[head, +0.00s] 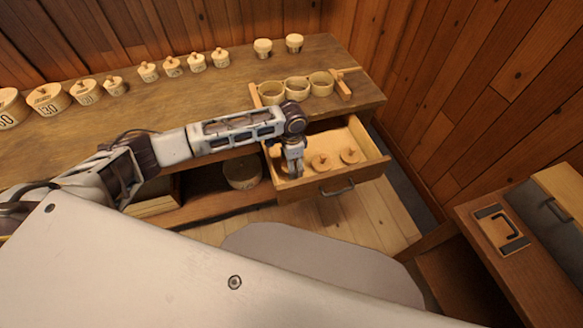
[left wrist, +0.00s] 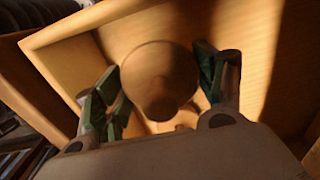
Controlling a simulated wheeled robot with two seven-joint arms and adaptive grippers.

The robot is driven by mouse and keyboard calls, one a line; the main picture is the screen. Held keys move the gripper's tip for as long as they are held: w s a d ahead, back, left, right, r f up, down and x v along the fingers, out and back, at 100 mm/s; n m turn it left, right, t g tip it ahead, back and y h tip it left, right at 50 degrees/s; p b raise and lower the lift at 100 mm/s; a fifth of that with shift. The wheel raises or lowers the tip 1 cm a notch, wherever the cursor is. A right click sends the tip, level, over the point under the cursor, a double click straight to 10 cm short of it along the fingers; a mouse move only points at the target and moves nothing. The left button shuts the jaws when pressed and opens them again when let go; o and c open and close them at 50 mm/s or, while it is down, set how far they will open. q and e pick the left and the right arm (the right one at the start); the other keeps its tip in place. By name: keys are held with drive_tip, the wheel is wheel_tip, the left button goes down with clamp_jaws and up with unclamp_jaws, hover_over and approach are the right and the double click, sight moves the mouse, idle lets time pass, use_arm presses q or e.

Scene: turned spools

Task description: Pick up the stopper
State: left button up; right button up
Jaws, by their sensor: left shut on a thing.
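My left gripper (head: 293,172) reaches down into the open drawer of the workbench. In the left wrist view my left gripper (left wrist: 160,95) has its two fingers on either side of a round wooden stopper (left wrist: 158,72) with a knob, and is shut on it. In the head view this stopper is mostly hidden by the gripper. Two more round wooden stoppers with small knobs lie in the drawer to the right, one nearer (head: 321,161) and one farther right (head: 350,155). My right gripper is not in view.
The open drawer (head: 374,165) has raised walls around the gripper. Three open cups (head: 296,87) stand in a wooden rack above it. Several lidded, numbered pots (head: 48,98) line the bench (head: 190,105) at the back. A cabinet (head: 530,262) stands at right.

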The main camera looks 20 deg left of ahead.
use_arm(q)
wheel_tip(320, 180, up, 5)
drive_tip(key=shift+f, duration=0.1)
drive_tip(key=shift+r, duration=0.65)
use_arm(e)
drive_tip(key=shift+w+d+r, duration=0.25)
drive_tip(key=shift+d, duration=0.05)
